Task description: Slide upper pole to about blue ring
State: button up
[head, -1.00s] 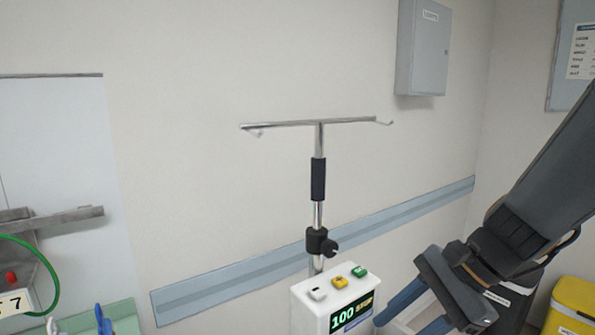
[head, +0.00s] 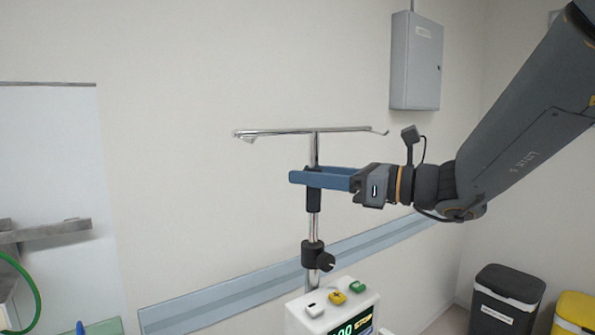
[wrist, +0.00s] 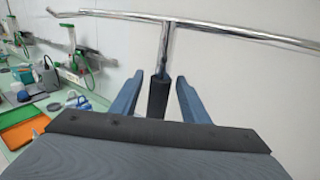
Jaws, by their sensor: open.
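The upper pole (head: 314,226) is a thin chrome tube with a crossbar (head: 290,131) and hooks on top. A black sleeve (head: 313,202) is around it, and it enters a black clamp collar (head: 312,254) with a side knob (head: 326,262). My gripper (head: 303,174) is level at the upper part of the sleeve, below the crossbar. Its blue fingers are open, one on each side of the pole. In the wrist view the sleeve (wrist: 158,97) stands between the fingertips, with gaps on both sides. I cannot make out a blue ring on the pole.
A white pump box (head: 335,312) with coloured buttons is below the collar. A grey cabinet (head: 416,62) hangs on the wall behind my arm. A blue-grey rail (head: 220,300) runs along the wall. Bins (head: 507,300) stand at lower right.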

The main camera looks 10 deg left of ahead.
jog(key=shift+p+x, duration=0.4)
jog(key=shift+x, duration=1.35)
grip_shut()
